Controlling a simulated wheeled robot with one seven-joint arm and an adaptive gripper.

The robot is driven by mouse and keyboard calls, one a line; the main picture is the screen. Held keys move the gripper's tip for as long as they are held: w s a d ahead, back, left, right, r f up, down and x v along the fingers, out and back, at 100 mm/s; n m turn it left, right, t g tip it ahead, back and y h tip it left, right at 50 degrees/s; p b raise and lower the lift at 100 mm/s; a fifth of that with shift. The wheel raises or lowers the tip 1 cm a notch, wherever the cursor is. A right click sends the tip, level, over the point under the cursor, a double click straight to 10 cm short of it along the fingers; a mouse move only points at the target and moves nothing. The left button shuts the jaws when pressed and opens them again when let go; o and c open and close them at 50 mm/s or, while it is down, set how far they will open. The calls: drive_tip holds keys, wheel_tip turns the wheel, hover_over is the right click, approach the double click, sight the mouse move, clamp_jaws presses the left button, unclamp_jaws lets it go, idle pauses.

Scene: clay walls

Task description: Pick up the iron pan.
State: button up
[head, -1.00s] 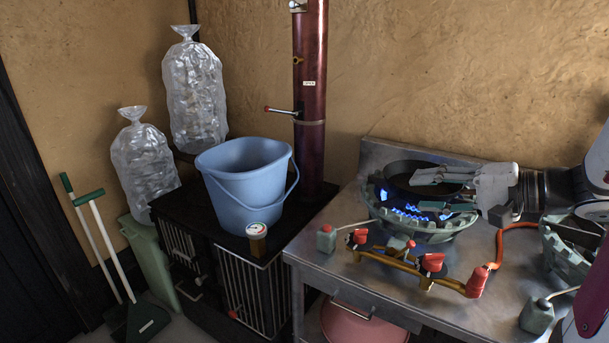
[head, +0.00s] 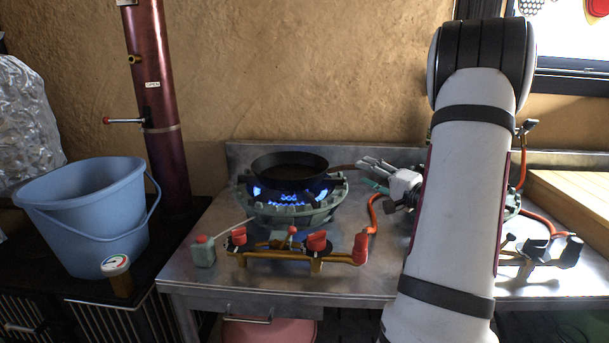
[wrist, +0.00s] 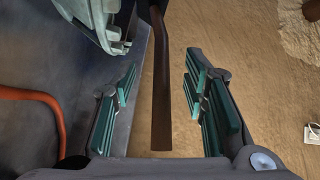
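The dark iron pan (head: 290,172) sits level on the lit left burner in the head view. Its brown handle (wrist: 161,105) runs lengthwise between my finger pads in the wrist view, with a gap on both sides. In the head view the handle reaches right from the pan, partly hidden by my gripper. My gripper (head: 372,175) is just right of the pan, open, with its teal-padded fingers on either side of the handle. The wrist view shows the open fingers (wrist: 163,85) clearly; I see no contact with the handle.
Blue flames burn on the green burner (head: 295,212) under the pan. A gas manifold with red knobs (head: 317,241) and an orange hose (head: 374,212) lie in front. A blue bucket (head: 88,215) stands left. The wall (head: 290,80) is close behind.

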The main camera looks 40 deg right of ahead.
sight(352, 166)
drive_tip(key=shift+w+d+r+b, duration=0.1)
drive_tip(key=shift+w+d+b, duration=0.1)
drive_tip(key=shift+w, duration=1.3)
drive_tip(key=shift+w+d+b, duration=0.1)
drive_tip(key=shift+w+b, duration=0.05)
drive_tip(key=shift+w, duration=1.35)
drive_tip(key=shift+c, duration=0.6)
clamp_jaws()
drive_tip(key=shift+r, duration=0.1)
